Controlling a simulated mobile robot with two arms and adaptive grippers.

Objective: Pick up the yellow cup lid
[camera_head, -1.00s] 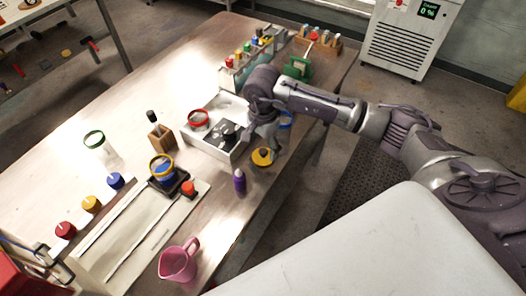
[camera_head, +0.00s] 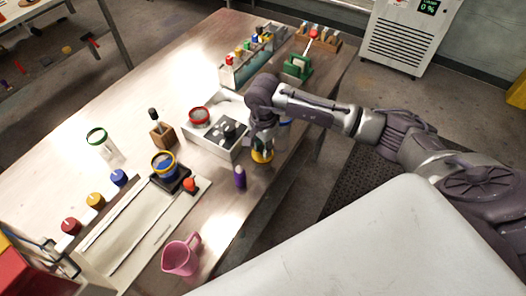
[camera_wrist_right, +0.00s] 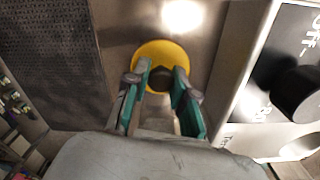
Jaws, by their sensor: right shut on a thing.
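The yellow cup lid (camera_head: 262,157) is a round disc with a dark knob, near the table's right edge in the head view. It also shows in the right wrist view (camera_wrist_right: 152,50), with its dark knob between the fingers. My right gripper (camera_head: 262,146) is over the lid from above, and its fingers (camera_wrist_right: 161,76) are shut on the knob. Whether the lid is clear of the table I cannot tell. My left gripper is not in view.
A white box with a black knob (camera_head: 207,142) stands just left of the lid; it is close beside the gripper in the wrist view (camera_wrist_right: 240,100). A purple bottle (camera_head: 240,177) stands nearby in front. A pink jug (camera_head: 181,257) is at the front edge.

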